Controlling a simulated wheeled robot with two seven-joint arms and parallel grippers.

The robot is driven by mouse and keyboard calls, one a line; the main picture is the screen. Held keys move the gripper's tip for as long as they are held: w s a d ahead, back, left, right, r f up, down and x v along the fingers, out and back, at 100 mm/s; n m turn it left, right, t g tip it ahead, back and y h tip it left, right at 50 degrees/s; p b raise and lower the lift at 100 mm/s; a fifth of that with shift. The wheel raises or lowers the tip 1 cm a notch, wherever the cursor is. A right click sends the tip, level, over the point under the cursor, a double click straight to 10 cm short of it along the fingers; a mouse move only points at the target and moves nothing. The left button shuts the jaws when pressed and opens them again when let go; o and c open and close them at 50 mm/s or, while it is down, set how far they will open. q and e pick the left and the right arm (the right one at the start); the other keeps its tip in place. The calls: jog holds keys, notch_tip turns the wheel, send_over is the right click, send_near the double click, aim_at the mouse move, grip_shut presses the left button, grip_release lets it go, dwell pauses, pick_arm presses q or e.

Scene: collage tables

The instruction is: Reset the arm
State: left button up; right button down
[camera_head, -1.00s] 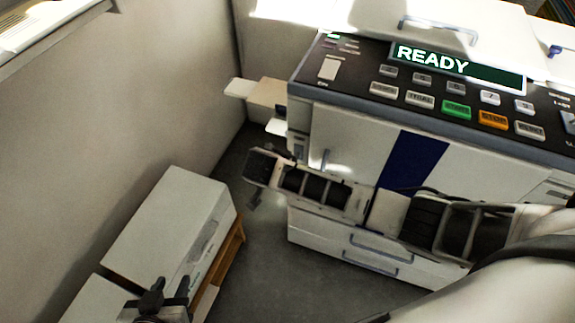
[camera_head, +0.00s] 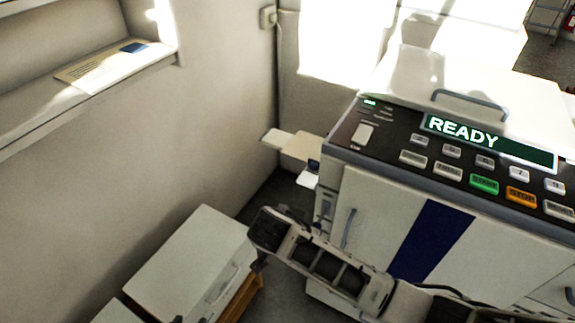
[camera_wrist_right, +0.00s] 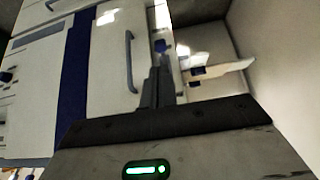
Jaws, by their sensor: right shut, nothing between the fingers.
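My right arm (camera_head: 335,270) comes in from the lower right of the head view and reaches across the front of the copier. Its far end hangs between the copier and the low white cabinet. In the right wrist view my right gripper (camera_wrist_right: 158,72) has its fingers together, with nothing between them, in front of the copier's side. My left gripper (camera_head: 190,319) shows only as small dark tips at the bottom edge of the head view, over the low cabinet. The rest of it is cut off, and its opening cannot be made out.
The copier (camera_head: 385,195) has a lit panel reading READY (camera_head: 463,132). A side tray (camera_head: 295,145) sticks out to its left. The low white cabinet (camera_head: 190,260) stands by the left wall. A ledge (camera_head: 40,120) on that wall holds a paper (camera_head: 105,68). Dark floor lies between cabinet and copier.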

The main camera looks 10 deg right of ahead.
jog(key=s+d+n+g+y, duration=0.2)
jog(key=s+n+y, duration=0.25)
jog(key=s, duration=0.65)
jog(key=s+d+r+n, duration=0.5)
jog(key=s+d, duration=0.4)
jog(key=s, duration=0.2)
jog(key=w+a+f+t+y, duration=0.2)
jog(key=w+a+f+t, duration=0.3)
jog(key=f, duration=0.5)
jog(key=shift+w+n+t+y, duration=0.35)
jog(key=shift+w+t, duration=0.15)
jog(key=shift+t, duration=0.2)
